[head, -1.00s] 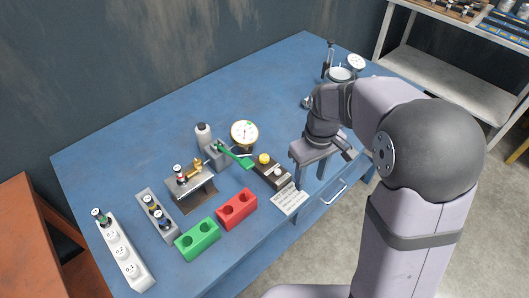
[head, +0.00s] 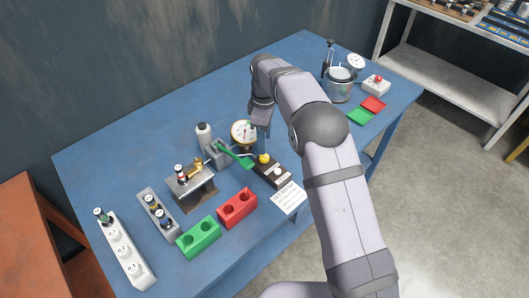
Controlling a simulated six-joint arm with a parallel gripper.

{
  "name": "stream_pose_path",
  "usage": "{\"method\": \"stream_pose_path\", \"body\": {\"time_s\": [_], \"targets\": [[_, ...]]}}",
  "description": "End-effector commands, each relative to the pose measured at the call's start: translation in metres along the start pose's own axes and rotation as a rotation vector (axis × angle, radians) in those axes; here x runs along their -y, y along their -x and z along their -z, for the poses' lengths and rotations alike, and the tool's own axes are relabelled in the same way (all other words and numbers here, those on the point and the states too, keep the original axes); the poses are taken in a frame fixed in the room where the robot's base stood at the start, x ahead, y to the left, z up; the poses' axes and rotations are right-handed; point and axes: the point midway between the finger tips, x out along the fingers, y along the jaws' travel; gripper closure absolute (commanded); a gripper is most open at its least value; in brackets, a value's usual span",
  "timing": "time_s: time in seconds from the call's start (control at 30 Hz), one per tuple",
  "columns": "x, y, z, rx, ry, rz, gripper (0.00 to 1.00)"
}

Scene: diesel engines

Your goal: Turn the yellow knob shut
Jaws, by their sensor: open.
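The yellow knob (head: 264,158) is small and round and sits at the back end of a dark block (head: 272,172), beside a paler, whitish knob (head: 278,171). My gripper (head: 261,136) is open and points down, just behind and above the yellow knob. The fingers look empty and apart from the knob, though at this size I cannot tell the exact gap. The gripper partly covers the right side of the round gauge (head: 239,131).
A green lever (head: 236,155) lies just left of the dark block. A printed card (head: 289,197) lies in front. Red (head: 237,208) and green (head: 198,238) holed blocks stand front left. A pot (head: 339,86) and coloured pads are at the right. The back left of the table is clear.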

Motion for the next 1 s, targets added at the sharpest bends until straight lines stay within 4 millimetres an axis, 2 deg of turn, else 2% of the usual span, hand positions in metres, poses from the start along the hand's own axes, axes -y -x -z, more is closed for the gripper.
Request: {"method": "stream_pose_path", "body": {"time_s": [0.17,0.6,0.73,1.0], "targets": [[0.001,-0.011,-0.001,0.002,-0.002,0.003,0.55],[0.001,-0.063,-0.001,0.001,-0.003,0.002,0.55],[0.001,-0.07,-0.001,0.001,-0.003,0.001,0.55],[0.0,-0.072,-0.001,0.0,-0.003,0.0,0.55]]}}
